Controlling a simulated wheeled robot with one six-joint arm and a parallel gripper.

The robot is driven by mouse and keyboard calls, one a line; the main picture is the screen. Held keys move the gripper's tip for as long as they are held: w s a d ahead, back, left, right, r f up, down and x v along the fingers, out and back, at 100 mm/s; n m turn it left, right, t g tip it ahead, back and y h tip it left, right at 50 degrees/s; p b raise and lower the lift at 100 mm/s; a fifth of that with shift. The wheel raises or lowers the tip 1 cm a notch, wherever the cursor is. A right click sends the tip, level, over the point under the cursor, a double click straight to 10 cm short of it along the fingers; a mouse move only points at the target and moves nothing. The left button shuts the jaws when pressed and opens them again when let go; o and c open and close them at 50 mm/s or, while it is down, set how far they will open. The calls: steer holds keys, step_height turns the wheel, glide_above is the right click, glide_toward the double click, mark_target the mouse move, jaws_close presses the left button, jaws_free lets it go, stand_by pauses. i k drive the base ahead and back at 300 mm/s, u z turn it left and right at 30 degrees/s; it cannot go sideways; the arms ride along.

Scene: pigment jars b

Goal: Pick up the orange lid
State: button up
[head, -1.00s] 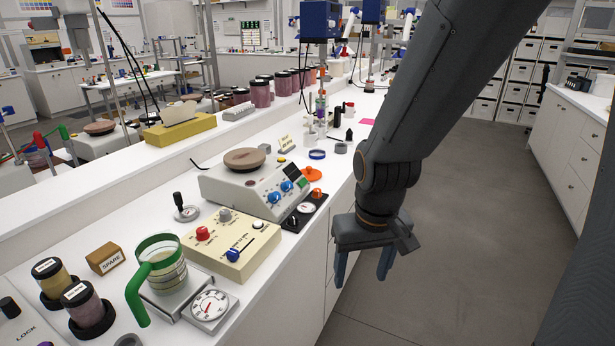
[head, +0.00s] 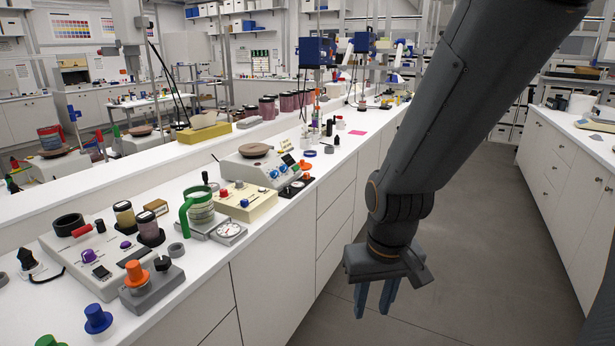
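Two orange things could be the lid. The other is an orange flanged cap (head: 136,273) standing on a grey block at the near left. I cannot tell for sure which one is the lid. My gripper (head: 375,305) hangs over the floor, in front of the bench's drawers in the picture. Its two blue fingers point down with a gap between them and nothing in it. It is well apart from both orange things.
A blue flanged cap (head: 97,319) stands near the bench's front edge, with a green one (head: 48,341) beside it. A green-handled jug (head: 198,207), a cream control box (head: 245,202) and the hot plate (head: 255,167) line the bench. The aisle floor (head: 450,250) is clear.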

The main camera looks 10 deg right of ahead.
mark_target(304, 165)
steer(key=z, duration=0.5)
steer(key=i, duration=0.65)
steer(key=z, duration=0.65)
steer(key=i, duration=1.35)
steer(key=u, duration=0.45)
steer(key=i, duration=0.75)
steer(key=u, duration=1.45)
steer(key=i, duration=0.5)
steer(key=u, duration=0.4)
